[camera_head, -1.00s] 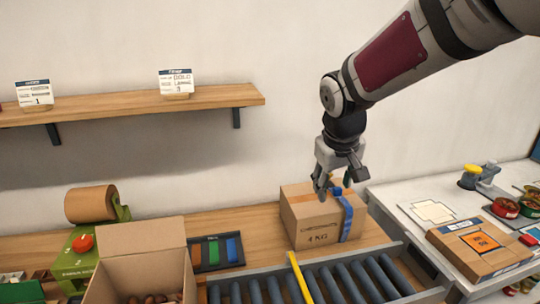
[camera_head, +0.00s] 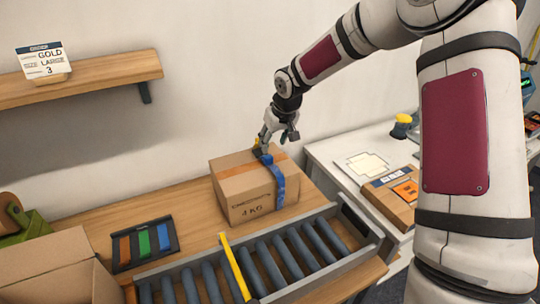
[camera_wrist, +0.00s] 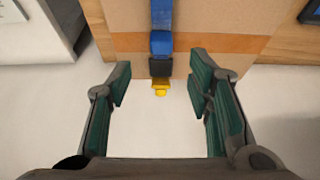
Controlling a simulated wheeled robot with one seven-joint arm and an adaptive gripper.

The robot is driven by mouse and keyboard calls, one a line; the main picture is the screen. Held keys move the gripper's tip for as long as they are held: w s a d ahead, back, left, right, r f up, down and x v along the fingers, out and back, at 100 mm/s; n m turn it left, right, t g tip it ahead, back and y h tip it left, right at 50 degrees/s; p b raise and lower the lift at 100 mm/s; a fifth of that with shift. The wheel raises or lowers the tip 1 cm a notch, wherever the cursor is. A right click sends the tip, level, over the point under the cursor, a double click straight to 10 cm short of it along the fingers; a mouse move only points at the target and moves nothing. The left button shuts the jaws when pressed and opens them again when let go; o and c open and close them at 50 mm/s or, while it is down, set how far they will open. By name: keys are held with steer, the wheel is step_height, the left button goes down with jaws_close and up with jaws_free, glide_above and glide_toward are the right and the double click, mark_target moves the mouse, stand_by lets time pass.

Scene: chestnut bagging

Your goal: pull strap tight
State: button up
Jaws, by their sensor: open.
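A closed cardboard box (camera_head: 240,200) marked 4 KG stands on the wooden bench beside the roller conveyor. A blue strap (camera_head: 279,185) runs over its top and down its front side. In the wrist view the strap (camera_wrist: 161,14) ends in a blue piece, a dark buckle (camera_wrist: 160,66) and a yellow tip (camera_wrist: 161,86). My gripper (camera_head: 272,143) is at the box's back top edge. In the wrist view my open gripper (camera_wrist: 162,95) has its green-padded fingers apart on either side of the yellow tip, touching neither it nor the buckle.
A roller conveyor (camera_head: 229,234) with a yellow bar (camera_head: 236,268) lies in front of the box. A tray with coloured strips (camera_head: 145,243) and an open carton (camera_head: 55,270) are at left. A white table (camera_head: 335,150) with a flat carton (camera_head: 391,196) is at right.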

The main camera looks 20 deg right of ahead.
mark_target(268, 156)
steer(key=x, duration=0.8)
steer(key=shift+a+f, duration=0.15)
steer(key=shift+f, duration=0.2)
steer(key=shift+c, duration=0.6)
jaws_close()
